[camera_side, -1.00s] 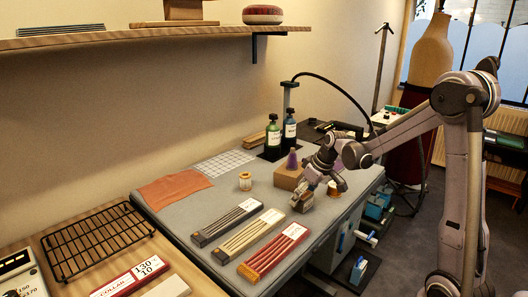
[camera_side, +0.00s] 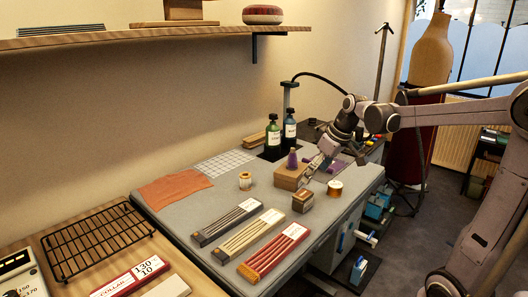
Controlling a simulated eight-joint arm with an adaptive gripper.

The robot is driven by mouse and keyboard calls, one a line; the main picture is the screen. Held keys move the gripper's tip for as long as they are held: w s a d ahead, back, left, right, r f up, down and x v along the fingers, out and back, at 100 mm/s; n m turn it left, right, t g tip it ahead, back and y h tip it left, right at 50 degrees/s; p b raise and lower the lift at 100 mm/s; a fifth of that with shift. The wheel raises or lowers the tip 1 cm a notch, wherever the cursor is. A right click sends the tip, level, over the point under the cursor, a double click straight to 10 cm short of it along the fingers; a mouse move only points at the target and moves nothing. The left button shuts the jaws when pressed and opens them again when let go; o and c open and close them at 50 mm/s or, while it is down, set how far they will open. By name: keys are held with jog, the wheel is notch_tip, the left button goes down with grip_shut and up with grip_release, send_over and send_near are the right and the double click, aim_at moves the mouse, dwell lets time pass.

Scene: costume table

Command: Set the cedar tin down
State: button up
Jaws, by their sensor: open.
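A small brown box-shaped tin (camera_side: 302,202), which I take to be the cedar tin, stands upright on the grey work table (camera_side: 215,215). It sits in front of a wooden block and to the left of a copper-coloured spool. My gripper (camera_side: 307,180) is above and behind the tin, beside the wooden block. It is open, small in the picture, and appears apart from the tin. Any label on the tin is too small to read.
The wooden block (camera_side: 289,178) carries a purple cone (camera_side: 292,158). The copper spool (camera_side: 335,188) and a pale spool (camera_side: 245,181) stand nearby. Long trays of sticks (camera_side: 274,252) lie in front. Dark bottles (camera_side: 273,136) stand behind. Grey table shows bare at left.

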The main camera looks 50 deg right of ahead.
jog(key=s+a+f+t, duration=0.1)
jog(key=s+a, duration=0.3)
jog(key=a, duration=0.5)
jog(key=s+a+f+t, duration=0.1)
jog(key=s+a+f, duration=0.1)
jog(key=s+a, duration=0.3)
jog(key=a, duration=0.4)
jog(key=shift+s+a+t, duration=0.15)
jog(key=shift+a+t, duration=0.1)
jog(key=shift+t, duration=0.05)
